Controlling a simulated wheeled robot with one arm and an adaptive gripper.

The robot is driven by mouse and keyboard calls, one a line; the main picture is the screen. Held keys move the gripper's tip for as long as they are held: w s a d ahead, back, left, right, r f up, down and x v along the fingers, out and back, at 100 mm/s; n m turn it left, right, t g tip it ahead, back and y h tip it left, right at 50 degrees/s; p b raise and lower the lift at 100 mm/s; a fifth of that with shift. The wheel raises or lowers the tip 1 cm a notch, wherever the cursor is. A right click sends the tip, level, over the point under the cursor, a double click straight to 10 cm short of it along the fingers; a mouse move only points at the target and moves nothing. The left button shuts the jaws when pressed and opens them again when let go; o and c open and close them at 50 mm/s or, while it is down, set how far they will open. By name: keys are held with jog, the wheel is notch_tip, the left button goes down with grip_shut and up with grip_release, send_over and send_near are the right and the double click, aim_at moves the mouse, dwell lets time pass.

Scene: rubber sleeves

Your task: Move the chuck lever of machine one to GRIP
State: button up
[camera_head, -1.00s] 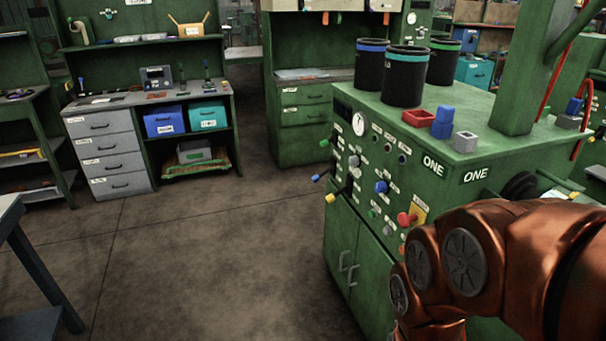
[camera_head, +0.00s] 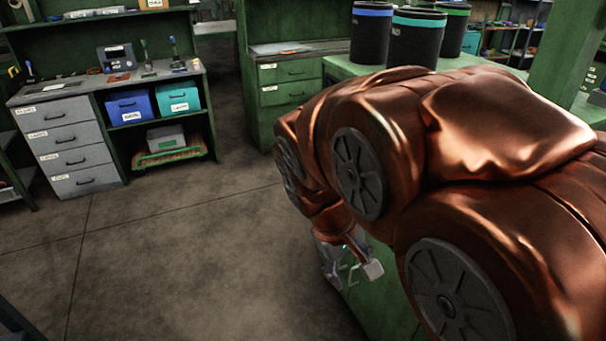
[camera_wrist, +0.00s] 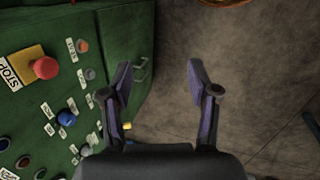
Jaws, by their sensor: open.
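Machine one is the green cabinet, mostly hidden behind my arm in the head view; part of its top (camera_head: 343,68) shows. In the wrist view its green panel (camera_wrist: 65,20) fills the left side, with a red stop button (camera_wrist: 45,68), a blue knob (camera_wrist: 66,117) and several small controls. A small yellow tip (camera_wrist: 127,126) shows beside my left finger; I cannot tell whether it is the chuck lever's. The lever's label is not readable. My gripper (camera_wrist: 159,76) is open and empty, beside the panel; it also shows low in the head view (camera_head: 350,270).
Black bins (camera_head: 415,40) stand on the machine's top. A grey drawer bench (camera_head: 70,145) with blue and teal boxes stands at the back left. The concrete floor (camera_head: 190,255) is clear left of the machine.

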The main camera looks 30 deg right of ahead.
jog(key=w+d+f+n+t+h+b, duration=0.25)
jog(key=w+d+h+b, duration=0.4)
jog(key=w+d, duration=0.75)
jog(key=w+d+f+n+t+h+b, duration=0.1)
jog(key=w+d+f+n+h+b, duration=0.25)
jog(key=w+d+b, duration=1.05)
jog(key=w+a+f+n+t+b, duration=0.25)
jog(key=w+f, duration=0.35)
jog(key=w, duration=0.4)
jog(key=w+a+f+n+t+b, duration=0.2)
jog(key=w+f+n+t+b, duration=0.15)
jog(key=w+f, duration=0.5)
jog(key=w+a+f+n+t+b, duration=0.25)
jog(key=w+f+n, duration=0.2)
jog(key=w, duration=0.75)
jog(key=shift+t, duration=0.4)
jog(key=p+x, duration=0.1)
jog(key=x, duration=0.5)
jog(key=shift+w+d+f, duration=0.1)
jog(key=shift+d, duration=0.1)
jog(key=shift+w+d+h+p, duration=0.3)
jog(key=shift+w+d+p, duration=0.15)
jog(key=shift+d, duration=0.3)
